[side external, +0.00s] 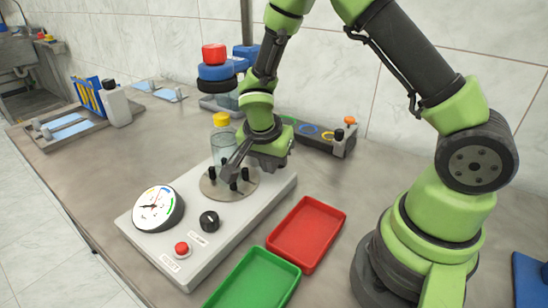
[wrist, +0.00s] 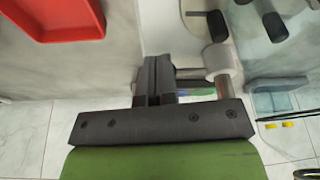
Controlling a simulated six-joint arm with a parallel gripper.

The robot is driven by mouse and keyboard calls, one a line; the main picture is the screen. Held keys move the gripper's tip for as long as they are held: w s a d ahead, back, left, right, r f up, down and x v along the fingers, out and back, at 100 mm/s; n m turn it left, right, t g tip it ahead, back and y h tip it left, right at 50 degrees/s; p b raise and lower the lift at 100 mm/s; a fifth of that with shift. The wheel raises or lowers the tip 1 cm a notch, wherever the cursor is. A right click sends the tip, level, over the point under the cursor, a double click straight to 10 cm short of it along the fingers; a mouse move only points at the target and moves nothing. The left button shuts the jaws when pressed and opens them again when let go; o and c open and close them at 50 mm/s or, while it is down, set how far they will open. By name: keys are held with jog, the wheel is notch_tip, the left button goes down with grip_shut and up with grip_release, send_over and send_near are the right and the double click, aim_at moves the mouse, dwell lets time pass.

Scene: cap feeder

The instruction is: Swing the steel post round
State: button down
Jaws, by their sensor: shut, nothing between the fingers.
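A round metal disc (side external: 208,189) with several black pegs (side external: 233,184) sits on the pale feeder base (side external: 204,246). A clear jar with a yellow cap (side external: 221,119) stands upright at its back. My gripper (side external: 229,171) is low over the disc, fingers angled down to the left. In the wrist view my fingers (wrist: 157,64) are shut together and empty. A pale grey cylinder, which looks like the steel post (wrist: 218,60), stands just right of them. Contact between them cannot be told. I cannot pick the post out in the side view, where my gripper covers part of the disc.
A dial gauge (side external: 158,207), a black knob (side external: 209,220) and a red button (side external: 181,249) are on the base. Red (side external: 325,210) and green (side external: 291,280) trays lie in front. A stack of coloured rings (side external: 215,72) and a dark rail (side external: 314,138) stand behind.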

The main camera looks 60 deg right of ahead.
jog(key=shift+w+d+f, duration=0.15)
jog(key=shift+w+d, duration=0.05)
jog(key=shift+d, duration=0.8)
jog(key=shift+s+d+n, duration=0.1)
jog(key=shift+d+n, duration=0.15)
jog(key=shift+n, duration=0.15)
